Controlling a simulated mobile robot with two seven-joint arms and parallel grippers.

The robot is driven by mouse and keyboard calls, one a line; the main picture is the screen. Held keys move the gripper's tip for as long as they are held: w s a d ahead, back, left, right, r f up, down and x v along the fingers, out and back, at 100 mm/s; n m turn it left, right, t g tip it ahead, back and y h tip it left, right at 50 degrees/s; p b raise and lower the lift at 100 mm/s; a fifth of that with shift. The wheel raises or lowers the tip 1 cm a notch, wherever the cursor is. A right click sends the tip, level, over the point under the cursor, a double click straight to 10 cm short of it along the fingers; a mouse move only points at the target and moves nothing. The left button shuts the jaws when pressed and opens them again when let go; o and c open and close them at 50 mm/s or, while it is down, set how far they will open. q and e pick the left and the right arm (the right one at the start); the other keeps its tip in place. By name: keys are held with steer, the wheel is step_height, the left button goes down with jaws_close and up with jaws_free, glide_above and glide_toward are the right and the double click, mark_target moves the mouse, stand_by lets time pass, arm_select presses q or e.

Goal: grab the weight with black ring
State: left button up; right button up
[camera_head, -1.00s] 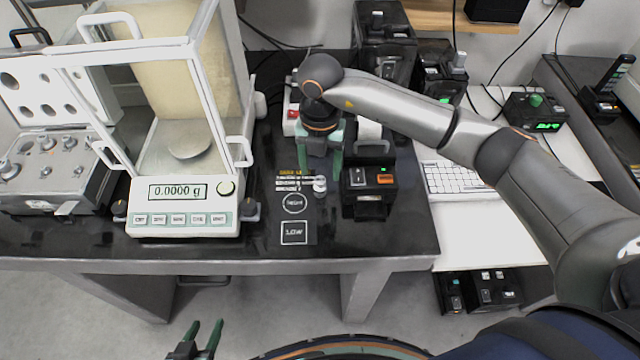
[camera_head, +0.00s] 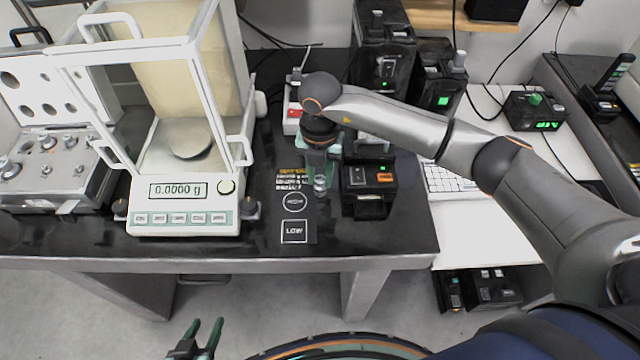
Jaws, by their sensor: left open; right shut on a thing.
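A small silvery weight (camera_head: 320,188) stands upright on the black table just right of the printed label. My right gripper (camera_head: 321,177) points down and is shut on this weight, its green fingers around the upper part. A black ring on it is too small and covered to make out. My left gripper (camera_head: 207,325) is open and empty, low in the view, in front of the table.
A balance (camera_head: 185,218) reading 0.0000 g stands left, its pan (camera_head: 190,139) empty. A grey weight case (camera_head: 50,170) lies further left. A black device (camera_head: 368,180) with an orange button stands close right of my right gripper. A label sheet (camera_head: 295,232) lies in front.

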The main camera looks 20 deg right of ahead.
jaws_close()
